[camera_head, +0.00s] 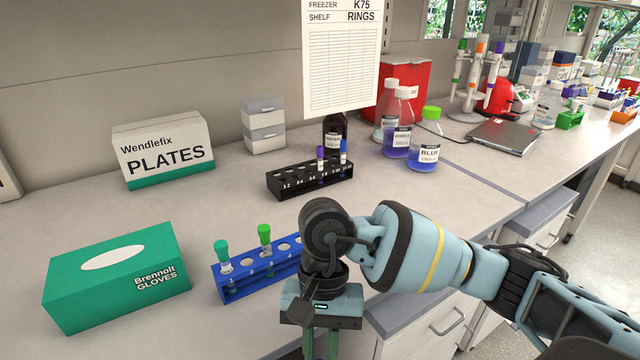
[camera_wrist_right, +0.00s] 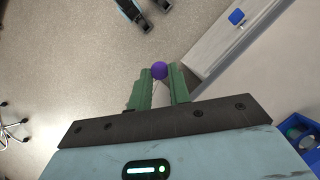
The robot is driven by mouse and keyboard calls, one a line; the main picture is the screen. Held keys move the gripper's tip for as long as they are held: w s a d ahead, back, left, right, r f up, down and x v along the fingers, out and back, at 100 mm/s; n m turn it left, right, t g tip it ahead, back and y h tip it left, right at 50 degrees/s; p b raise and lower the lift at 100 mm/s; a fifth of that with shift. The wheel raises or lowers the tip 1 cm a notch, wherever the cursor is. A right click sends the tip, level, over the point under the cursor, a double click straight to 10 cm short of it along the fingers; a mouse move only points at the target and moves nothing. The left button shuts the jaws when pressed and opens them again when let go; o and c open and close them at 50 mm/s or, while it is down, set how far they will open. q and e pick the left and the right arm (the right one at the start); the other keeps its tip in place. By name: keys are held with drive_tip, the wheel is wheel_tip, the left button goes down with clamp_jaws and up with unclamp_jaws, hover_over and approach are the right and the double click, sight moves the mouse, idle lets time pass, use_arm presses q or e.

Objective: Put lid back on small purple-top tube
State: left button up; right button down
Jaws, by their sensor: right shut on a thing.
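My right gripper (camera_head: 322,345) points down past the counter's front edge, right of the blue rack, with its fingertips near the bottom of the head view. In the right wrist view its green fingers (camera_wrist_right: 160,85) are shut on a small round purple lid (camera_wrist_right: 159,70) at the tips. The lid is hidden in the head view. A purple-top tube (camera_head: 320,158) stands upright in the black rack (camera_head: 290,187). I cannot make out an open tube; my right arm hides part of the blue rack (camera_head: 245,278).
The blue rack holds two green-top tubes (camera_head: 264,236). A blue-top tube (camera_head: 344,150) stands in the black rack. A green glove box (camera_head: 115,280) is at left, a plates box (camera_head: 163,150) behind. Bottles (camera_head: 398,138) stand at the back. Counter between the racks is clear.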

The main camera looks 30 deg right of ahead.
drive_tip(key=d+n+h, duration=0.2)
drive_tip(key=d+n, duration=0.4)
drive_tip(key=shift+s+d+f+g, duration=0.15)
drive_tip(key=shift+d+f+g, duration=0.15)
drive_tip(key=shift+d+f, duration=0.1)
